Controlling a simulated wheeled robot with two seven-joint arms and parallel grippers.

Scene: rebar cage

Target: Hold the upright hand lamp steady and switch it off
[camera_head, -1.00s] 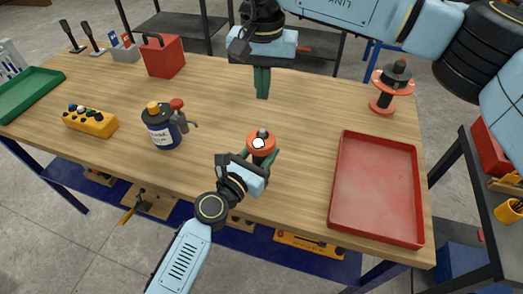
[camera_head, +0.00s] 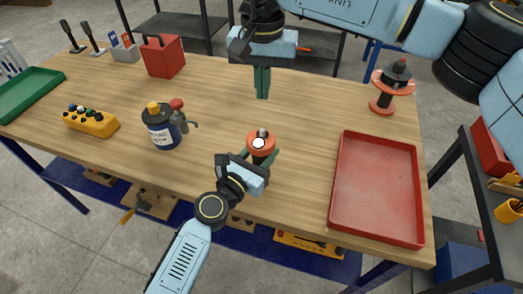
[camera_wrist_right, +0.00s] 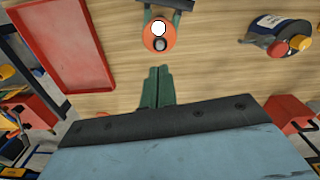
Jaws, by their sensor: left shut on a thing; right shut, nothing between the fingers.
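The hand lamp (camera_head: 262,146) stands upright on the wooden table. It has an orange-red top with a bright white spot and a small grey knob; it also shows in the right wrist view (camera_wrist_right: 159,38). My left gripper (camera_head: 262,158) is shut on the lamp's body from the near side, and its fingers partly hide the body. My right gripper (camera_head: 262,82) is shut and empty, pointing down above the table behind the lamp. Its green fingers (camera_wrist_right: 158,88) are apart from the lamp in the right wrist view.
A red tray (camera_head: 336,190) lies right of the lamp. A blue canister (camera_head: 163,134) with a red-topped nozzle stands left, with a yellow button box (camera_head: 91,121) beyond it. A red-orange spool (camera_head: 383,105) stands at the back right. The table between lamp and right gripper is clear.

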